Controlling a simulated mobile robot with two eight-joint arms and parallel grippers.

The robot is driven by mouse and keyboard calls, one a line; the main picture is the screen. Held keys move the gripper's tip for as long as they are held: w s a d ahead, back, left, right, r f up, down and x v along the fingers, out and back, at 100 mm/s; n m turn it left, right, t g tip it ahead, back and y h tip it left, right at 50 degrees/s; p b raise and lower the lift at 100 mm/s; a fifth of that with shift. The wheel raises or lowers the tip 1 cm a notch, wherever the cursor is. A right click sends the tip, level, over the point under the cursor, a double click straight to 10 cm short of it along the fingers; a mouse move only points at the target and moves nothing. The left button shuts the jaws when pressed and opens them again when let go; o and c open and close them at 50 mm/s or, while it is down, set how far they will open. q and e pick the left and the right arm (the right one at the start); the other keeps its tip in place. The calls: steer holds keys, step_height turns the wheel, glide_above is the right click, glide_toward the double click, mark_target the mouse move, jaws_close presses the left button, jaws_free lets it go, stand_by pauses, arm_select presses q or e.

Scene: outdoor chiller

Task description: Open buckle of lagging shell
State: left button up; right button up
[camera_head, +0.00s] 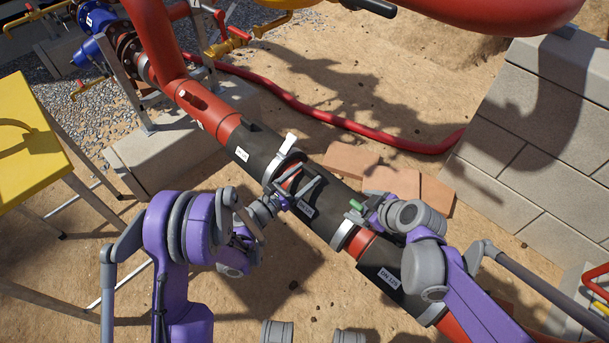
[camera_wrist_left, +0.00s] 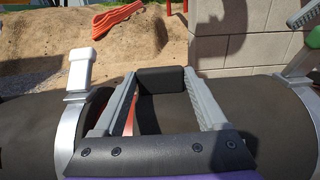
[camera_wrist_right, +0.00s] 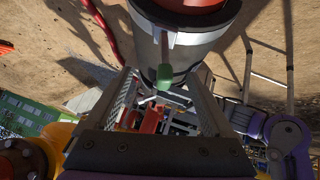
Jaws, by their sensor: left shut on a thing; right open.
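The black lagging shell (camera_head: 325,222) wraps the red pipe and carries metal bands. One band's buckle has a white-tipped lever (camera_head: 290,140) standing up; it also shows in the left wrist view (camera_wrist_left: 80,72). Another band has a green-tipped lever (camera_head: 356,205). My left gripper (camera_head: 306,186) is over the shell between these bands; its fingers are shut on a black block (camera_wrist_left: 160,80) on the shell. My right gripper (camera_head: 364,207) is open at the green-tipped lever; in the right wrist view the lever (camera_wrist_right: 164,75) stands between the fingertips. Contact there cannot be told.
A block wall (camera_head: 540,130) stands at right. A yellow table (camera_head: 25,140) is at left. Red pipe (camera_head: 155,35) rises at the upper left and a red hose (camera_head: 330,118) lies behind. Flat bricks (camera_head: 350,160) lie behind the shell. Sandy ground in front is mostly clear.

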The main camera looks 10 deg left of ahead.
steer(key=v, duration=0.7)
steer(key=shift+d+r, duration=0.1)
stand_by(0.4)
steer(key=v, duration=1.2)
arm_select(q)
steer(key=o, duration=1.6)
